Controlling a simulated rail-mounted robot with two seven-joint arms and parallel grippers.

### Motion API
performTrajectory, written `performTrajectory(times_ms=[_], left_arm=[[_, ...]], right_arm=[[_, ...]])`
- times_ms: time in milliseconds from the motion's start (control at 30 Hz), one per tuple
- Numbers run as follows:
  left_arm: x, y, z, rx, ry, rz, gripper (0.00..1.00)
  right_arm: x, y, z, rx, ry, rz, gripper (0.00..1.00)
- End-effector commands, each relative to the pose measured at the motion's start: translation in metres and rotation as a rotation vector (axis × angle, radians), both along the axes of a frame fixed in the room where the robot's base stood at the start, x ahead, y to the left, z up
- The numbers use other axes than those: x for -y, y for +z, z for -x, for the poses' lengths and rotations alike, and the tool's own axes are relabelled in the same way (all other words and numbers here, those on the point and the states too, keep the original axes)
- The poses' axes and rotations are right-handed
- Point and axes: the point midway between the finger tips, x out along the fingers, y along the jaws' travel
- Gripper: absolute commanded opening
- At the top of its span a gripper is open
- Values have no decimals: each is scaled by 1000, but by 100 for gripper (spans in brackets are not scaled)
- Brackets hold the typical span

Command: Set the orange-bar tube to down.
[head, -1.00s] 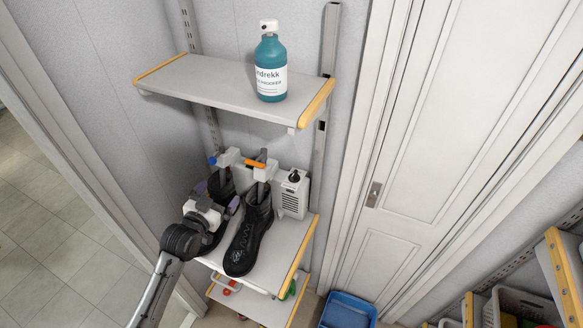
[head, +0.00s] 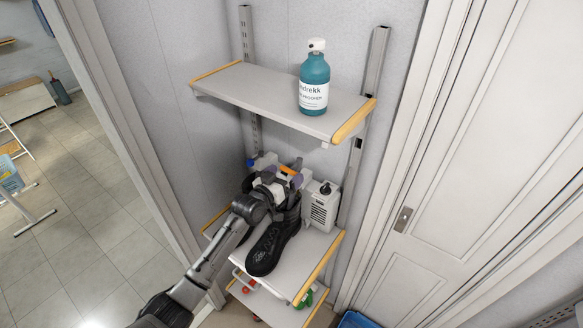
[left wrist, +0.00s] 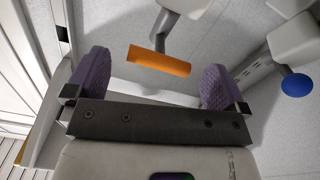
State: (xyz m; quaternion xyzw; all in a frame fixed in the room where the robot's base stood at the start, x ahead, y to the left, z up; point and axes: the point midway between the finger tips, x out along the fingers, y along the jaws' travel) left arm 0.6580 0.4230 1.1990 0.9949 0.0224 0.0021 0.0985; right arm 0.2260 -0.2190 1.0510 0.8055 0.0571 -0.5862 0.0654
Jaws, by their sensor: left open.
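The orange bar (head: 287,170) belongs to the boot dryer on the middle shelf, above a black boot (head: 273,247). In the left wrist view the orange bar (left wrist: 160,61) sits crosswise on the end of a short grey stem from a white fitting (left wrist: 188,7). My left gripper (head: 283,175) is at the bar, partly hiding the fitting and boot top. In the left wrist view my left gripper (left wrist: 155,84) is open, its purple fingers on either side of the bar with gaps at both ends. My right gripper is not in view.
A blue knob (left wrist: 297,84) on a neighbouring fitting lies to the right in the left wrist view. A white vented box (head: 320,207) stands right of the boot. The upper shelf (head: 245,95) with a teal bottle (head: 314,85) is above my gripper.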

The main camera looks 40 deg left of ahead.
Motion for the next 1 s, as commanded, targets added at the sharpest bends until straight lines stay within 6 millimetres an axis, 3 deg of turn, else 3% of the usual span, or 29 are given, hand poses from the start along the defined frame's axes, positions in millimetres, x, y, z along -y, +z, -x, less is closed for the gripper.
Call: performTrajectory(times_ms=[300,767,1000], left_arm=[[-2,0,-31,0,0,-1,100],[-2,0,-37,1,1,-1,100],[-2,0,-37,0,0,-1,79]], right_arm=[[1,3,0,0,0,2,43],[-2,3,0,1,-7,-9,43],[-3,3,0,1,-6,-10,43]])
